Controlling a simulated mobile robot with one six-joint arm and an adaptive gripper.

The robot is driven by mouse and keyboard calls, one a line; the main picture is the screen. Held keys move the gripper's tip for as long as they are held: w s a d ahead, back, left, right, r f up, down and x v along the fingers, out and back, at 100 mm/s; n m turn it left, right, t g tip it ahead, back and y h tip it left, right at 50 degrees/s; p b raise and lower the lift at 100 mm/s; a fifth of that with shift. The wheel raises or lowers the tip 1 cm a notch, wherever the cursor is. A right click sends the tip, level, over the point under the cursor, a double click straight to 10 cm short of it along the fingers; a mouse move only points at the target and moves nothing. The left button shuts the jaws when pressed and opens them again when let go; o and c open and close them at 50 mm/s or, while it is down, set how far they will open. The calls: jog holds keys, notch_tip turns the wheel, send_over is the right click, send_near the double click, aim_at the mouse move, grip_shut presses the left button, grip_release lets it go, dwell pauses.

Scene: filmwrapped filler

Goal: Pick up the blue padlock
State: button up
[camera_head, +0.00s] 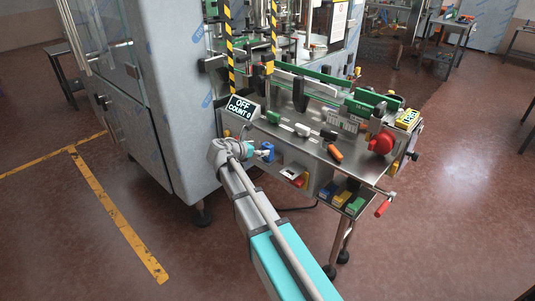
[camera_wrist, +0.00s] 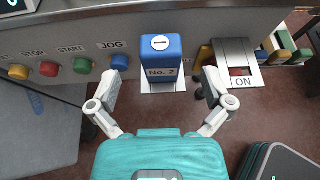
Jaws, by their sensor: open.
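A blue block-shaped padlock (camera_wrist: 162,48) is mid-frame in the wrist view. It has a white oval with a dark slot on top and a "No. 2" label on its near face. It is at a pale plate on the grey machine panel; its shackle is not visible. It also shows in the head view (camera_head: 268,148), at the panel's front. My gripper (camera_wrist: 159,86) is open. Its two white fingers are spread to the left and right of the padlock's near end, apart from it, with nothing held between them.
Red, yellow, green and blue buttons (camera_wrist: 84,66) line the panel left of the padlock. A metal flap marked "ON" (camera_wrist: 238,64) is close on the right. A low tray with blue, yellow and green blocks (camera_head: 341,198) hangs under the machine table (camera_head: 310,143).

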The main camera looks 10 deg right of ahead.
aim_at(265, 147)
jog(key=shift+b+x, duration=0.9)
jog(key=shift+x, duration=1.55)
jog(key=shift+f, duration=0.1)
jog(key=shift+c, duration=0.3)
jog(key=c, duration=1.3)
jog(key=shift+o, duration=0.2)
notch_tip(265, 147, up, 10)
jog(key=p, duration=1)
jog(key=shift+a, duration=0.1)
